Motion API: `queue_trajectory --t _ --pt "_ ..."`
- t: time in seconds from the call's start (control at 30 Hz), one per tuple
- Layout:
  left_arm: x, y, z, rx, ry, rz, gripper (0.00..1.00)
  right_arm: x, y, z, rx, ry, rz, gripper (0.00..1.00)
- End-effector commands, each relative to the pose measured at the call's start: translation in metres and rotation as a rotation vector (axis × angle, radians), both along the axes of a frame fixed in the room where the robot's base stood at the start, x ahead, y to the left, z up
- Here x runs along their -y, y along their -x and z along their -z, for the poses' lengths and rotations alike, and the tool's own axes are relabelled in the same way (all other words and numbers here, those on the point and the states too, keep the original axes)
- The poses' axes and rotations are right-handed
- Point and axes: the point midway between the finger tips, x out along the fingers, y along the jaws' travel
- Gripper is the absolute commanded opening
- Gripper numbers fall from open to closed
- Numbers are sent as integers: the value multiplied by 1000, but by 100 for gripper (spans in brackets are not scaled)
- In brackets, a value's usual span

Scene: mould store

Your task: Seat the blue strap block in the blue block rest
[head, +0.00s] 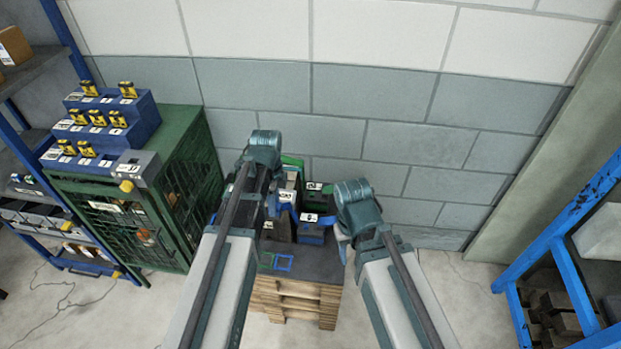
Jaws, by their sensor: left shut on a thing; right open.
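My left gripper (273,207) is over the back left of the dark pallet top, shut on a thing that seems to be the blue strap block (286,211). The arm and jaws hide much of it. The blue block rest, a blue square outline (284,262), lies bare on the front of the dark top. The held block is behind this rest in the picture, apart from it. My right gripper (344,247) is open at the right edge of the pallet top; its jaws are partly hidden by its wrist.
A green outline (266,259) lies left of the blue one. A dark block (278,229), a blue block with a white label (311,236) and green blocks (318,196) crowd the back. A green mesh cabinet (172,200) stands left; a blue rack (567,262) stands right.

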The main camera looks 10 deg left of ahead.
Motion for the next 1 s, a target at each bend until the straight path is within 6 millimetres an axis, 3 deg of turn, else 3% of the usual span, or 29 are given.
queue_trajectory --t 0.17,0.4,0.5,0.6,1.0 --pt "4 -26 0 0 0 0 0 0 0 0 0 0 0 50" --pt "23 -105 0 0 0 2 0 0 0 0 0 0 0 50" --pt "30 -130 0 0 0 1 0 0 0 0 0 0 0 50" --pt "33 -137 0 0 0 0 0 0 0 0 0 0 0 50" --pt "31 -125 0 0 0 0 0 0 0 0 0 0 0 50"
